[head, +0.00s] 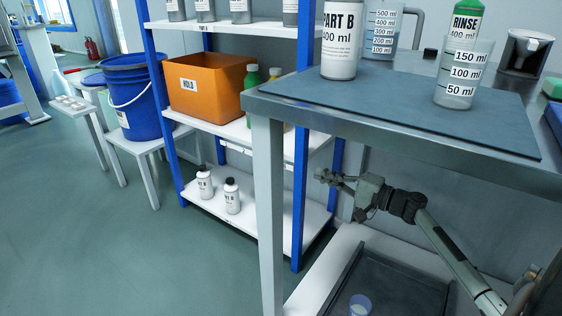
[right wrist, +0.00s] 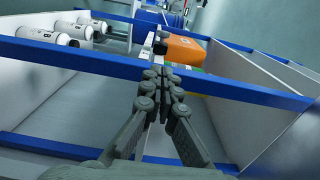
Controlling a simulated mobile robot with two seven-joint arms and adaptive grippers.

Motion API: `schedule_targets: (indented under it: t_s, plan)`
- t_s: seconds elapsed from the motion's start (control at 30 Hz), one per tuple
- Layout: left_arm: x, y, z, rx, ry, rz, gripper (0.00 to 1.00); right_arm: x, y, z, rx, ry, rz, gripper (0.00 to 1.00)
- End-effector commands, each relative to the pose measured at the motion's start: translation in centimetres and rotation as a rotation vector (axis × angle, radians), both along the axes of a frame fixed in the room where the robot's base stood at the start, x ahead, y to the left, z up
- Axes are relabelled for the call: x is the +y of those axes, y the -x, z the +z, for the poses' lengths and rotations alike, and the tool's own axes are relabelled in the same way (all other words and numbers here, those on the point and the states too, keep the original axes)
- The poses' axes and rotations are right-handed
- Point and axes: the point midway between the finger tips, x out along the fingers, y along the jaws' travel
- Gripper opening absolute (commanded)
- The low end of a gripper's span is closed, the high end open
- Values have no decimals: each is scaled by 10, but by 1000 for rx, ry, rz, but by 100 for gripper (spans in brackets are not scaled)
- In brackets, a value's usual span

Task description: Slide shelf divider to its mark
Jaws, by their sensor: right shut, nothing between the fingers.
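I cannot pick out a shelf divider or its mark for certain in either view. The shelf unit (head: 275,142) has blue posts and white shelves; it also shows turned sideways in the right wrist view (right wrist: 225,88). My right gripper (head: 322,176) is below the grey bench top, near the right side of the shelf unit. In the right wrist view its fingers (right wrist: 158,82) are together and empty, in front of a blue shelf post. My left gripper is not in view.
Two white bottles (head: 232,197) stand on the bottom shelf. The bench (head: 400,120), with its leg (head: 267,210), is above and left of my right arm. Open floor lies left.

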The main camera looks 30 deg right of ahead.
Motion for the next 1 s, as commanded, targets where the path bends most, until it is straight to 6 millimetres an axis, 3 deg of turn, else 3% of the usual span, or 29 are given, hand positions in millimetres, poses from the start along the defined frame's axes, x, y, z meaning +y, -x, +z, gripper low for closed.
schedule_targets:
  t_s: [0.5,0.7,1.0]
  plan:
    - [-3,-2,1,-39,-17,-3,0,39,-95,0,-1,3,1,0]
    - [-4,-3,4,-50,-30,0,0,46,-112,0,1,1,0,0]
    - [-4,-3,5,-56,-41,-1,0,48,-114,0,1,2,0,0]
